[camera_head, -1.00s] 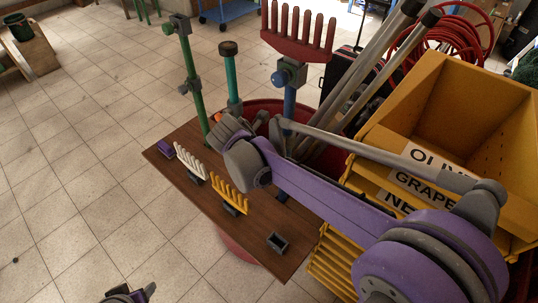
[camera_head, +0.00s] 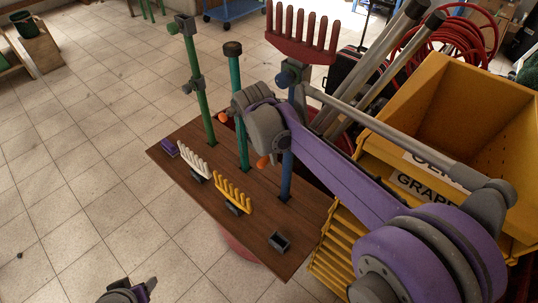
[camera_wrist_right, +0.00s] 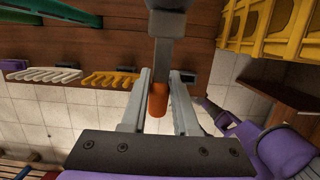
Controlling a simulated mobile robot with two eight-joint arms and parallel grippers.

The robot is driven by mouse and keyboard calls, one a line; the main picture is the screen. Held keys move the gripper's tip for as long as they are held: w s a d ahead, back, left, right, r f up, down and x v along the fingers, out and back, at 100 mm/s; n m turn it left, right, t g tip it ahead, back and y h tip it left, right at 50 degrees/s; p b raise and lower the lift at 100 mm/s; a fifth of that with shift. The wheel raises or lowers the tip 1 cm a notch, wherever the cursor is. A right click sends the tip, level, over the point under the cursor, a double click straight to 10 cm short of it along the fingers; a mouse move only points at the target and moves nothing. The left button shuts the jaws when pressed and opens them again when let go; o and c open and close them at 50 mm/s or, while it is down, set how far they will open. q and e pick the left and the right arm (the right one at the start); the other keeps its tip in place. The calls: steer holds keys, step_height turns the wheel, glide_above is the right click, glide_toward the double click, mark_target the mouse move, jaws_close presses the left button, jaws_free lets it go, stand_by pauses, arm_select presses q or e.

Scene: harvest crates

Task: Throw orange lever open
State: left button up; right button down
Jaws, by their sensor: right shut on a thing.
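The orange lever (camera_wrist_right: 157,98) shows between the two fingers of my right gripper (camera_wrist_right: 160,76) in the right wrist view. The fingers are closed in on it, and its orange end points toward the camera. In the head view an orange end (camera_head: 262,161) shows just below my right wrist, beside the blue post (camera_head: 287,172). My wrist hides the rest of it and the fingertips. Another orange piece (camera_head: 222,117) shows near the teal post (camera_head: 241,135). My left gripper (camera_head: 128,292) is at the bottom edge, away from the board; its jaws are unclear.
A brown board (camera_head: 215,220) carries the posts, a white comb (camera_head: 193,160), a yellow comb (camera_head: 233,196) and a grey socket (camera_head: 279,242). A red rake (camera_head: 300,45) tops the blue post. Yellow crates (camera_head: 405,90) stand at right. Open tiled floor lies left.

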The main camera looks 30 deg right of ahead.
steer(key=c, duration=0.7)
jaws_free()
steer(key=shift+o, duration=0.2)
steer(key=shift+f, duration=0.1)
